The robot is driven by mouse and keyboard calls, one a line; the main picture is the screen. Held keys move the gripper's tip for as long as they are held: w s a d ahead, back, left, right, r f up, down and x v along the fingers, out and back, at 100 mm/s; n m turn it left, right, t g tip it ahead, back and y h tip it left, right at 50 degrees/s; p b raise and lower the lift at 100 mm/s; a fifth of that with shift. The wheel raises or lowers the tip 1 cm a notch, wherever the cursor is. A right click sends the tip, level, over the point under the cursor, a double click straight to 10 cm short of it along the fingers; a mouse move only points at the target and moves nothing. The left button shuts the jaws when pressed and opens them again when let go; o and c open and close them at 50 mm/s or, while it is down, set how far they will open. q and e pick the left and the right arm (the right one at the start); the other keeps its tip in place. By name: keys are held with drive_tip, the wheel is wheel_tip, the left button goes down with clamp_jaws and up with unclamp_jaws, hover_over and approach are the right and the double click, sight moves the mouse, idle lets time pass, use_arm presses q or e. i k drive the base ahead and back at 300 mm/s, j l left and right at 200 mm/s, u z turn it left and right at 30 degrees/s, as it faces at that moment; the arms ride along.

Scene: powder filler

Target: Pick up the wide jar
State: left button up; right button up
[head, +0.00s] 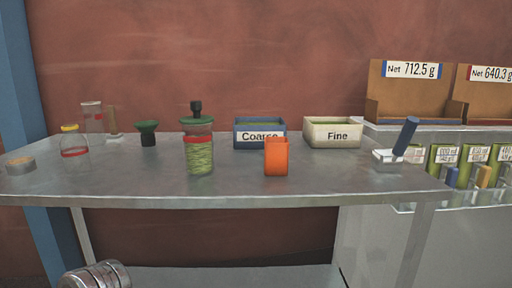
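Several glass vessels stand on the grey metal table, and I cannot tell for sure which is the wide jar. A clear jar (199,156) with a red band holds green powder and stands upright near the middle front. A clear vessel (74,144) with a yellow rim and red band stands at the left. A taller clear vessel (92,116) stands behind it and looks empty. Neither of my grippers is in view.
A grey lid-like disc (20,166) lies at the table's left edge. A green funnel (148,131), a blue "Coarse" bin (260,136), a cream "Fine" bin (334,135) and an orange container (276,157) stand on the table (330,180). A blue-handled tool (405,137) is at right.

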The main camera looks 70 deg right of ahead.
sight(197, 140)
drive_tip(key=z, duration=2.1)
